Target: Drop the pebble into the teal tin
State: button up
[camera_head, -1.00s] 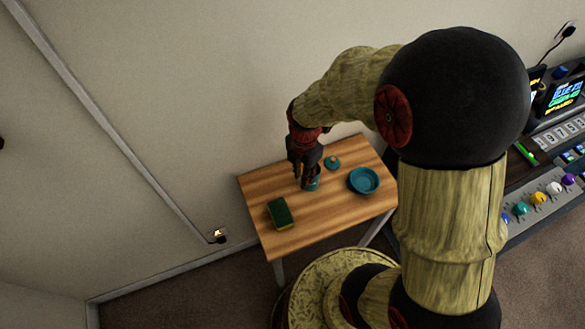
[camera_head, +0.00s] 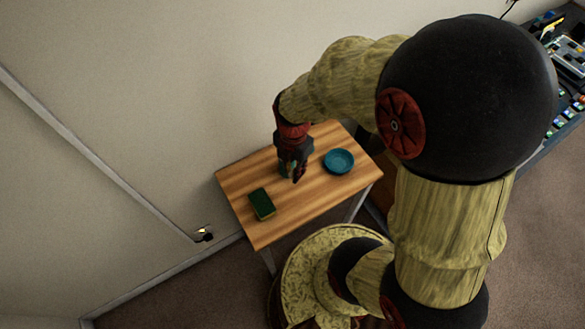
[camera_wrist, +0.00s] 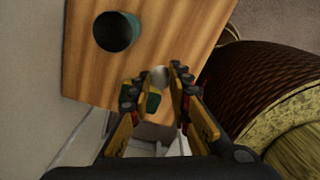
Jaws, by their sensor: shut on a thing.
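The pebble (camera_wrist: 160,76) is a small, pale, rounded thing between my fingertips in the wrist view. My gripper (camera_wrist: 156,84) is shut on it and holds it above the wooden table. The teal tin (camera_wrist: 117,32) stands upright on the table, its dark opening facing the camera, up and left of my fingertips in the wrist view. It is apart from the pebble there. In the head view my gripper (camera_head: 296,178) points down over the middle of the table and hides most of the tin. The pebble cannot be made out in that view.
A teal bowl (camera_head: 339,160) stands right of my gripper on the wooden table (camera_head: 240,181). A green sponge (camera_head: 262,203) lies to the left and shows partly between my fingers in the wrist view (camera_wrist: 152,103). A wall rises behind. The table's front strip is clear.

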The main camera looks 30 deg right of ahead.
jog(key=shift+s+d+r+p, duration=0.15)
jog(key=shift+s+r+p, duration=0.05)
jog(key=shift+r+p, duration=0.6)
jog(key=w+d+r+p, duration=0.4)
jog(key=w+r+p, duration=0.35)
jog(key=p, duration=0.35)
notch_tip(320, 180, down, 7)
jog(key=w+b, duration=0.1)
jog(key=b, duration=0.3)
jog(key=shift+d+r, duration=0.15)
jog(key=o, duration=1)
jog(key=shift+w+r, duration=0.1)
